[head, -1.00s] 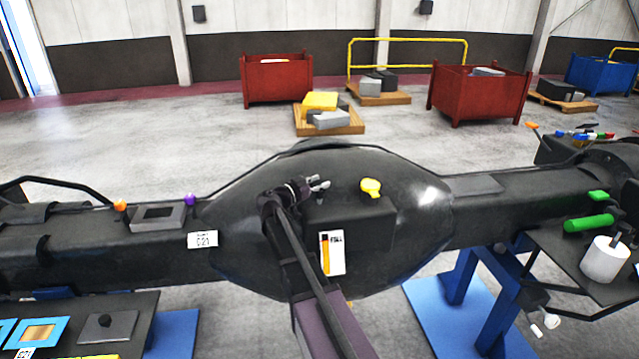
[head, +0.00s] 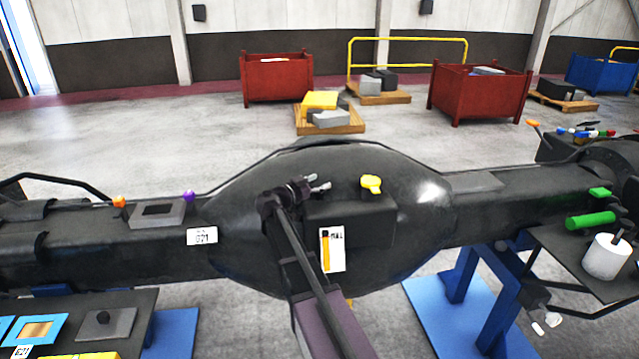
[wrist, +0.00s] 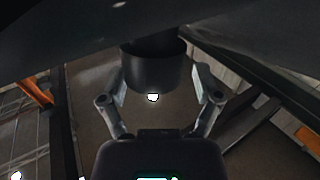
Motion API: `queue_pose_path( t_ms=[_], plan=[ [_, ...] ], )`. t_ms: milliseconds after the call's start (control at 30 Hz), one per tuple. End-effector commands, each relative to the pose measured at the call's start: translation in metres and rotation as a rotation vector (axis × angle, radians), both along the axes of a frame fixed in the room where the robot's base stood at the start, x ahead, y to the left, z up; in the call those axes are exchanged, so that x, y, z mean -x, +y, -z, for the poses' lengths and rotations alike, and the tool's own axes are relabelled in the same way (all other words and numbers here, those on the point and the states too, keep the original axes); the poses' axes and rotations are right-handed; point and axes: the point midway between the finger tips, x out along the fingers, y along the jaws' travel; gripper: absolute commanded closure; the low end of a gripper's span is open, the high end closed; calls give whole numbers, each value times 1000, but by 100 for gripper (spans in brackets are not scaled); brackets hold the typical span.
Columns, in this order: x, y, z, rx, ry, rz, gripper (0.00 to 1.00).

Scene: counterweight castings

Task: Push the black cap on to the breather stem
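In the wrist view, the black cap (wrist: 153,73) is a wide dark cup between the two grey fingers of my gripper (wrist: 158,80). The fingers lie along its two sides and appear shut on it. A narrower dark post, apparently the breather stem (wrist: 162,37), stands at the cap's far rim, in line with it. I cannot tell how deep the post sits in the cap. In the head view my gripper (head: 318,185) is at the front of the dark axle housing (head: 410,225), its fingers pointing right. Cap and stem cannot be made out there.
A yellow fitting (head: 371,184) sits on the housing's block, right of my gripper. A white and orange label (head: 332,249) is below it. A grey block (head: 158,215) lies on the left beam. A side table (head: 570,272) with a white cylinder (head: 606,257) stands at right.

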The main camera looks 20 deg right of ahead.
Motion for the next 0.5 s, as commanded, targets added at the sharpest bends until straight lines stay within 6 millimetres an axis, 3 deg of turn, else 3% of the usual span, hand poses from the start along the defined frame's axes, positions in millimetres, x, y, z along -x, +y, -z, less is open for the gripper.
queue_pose_path(
  t_ms=[500],
  plan=[
    [1, 1, 0, 0, 0, 1, 2]
  ],
)
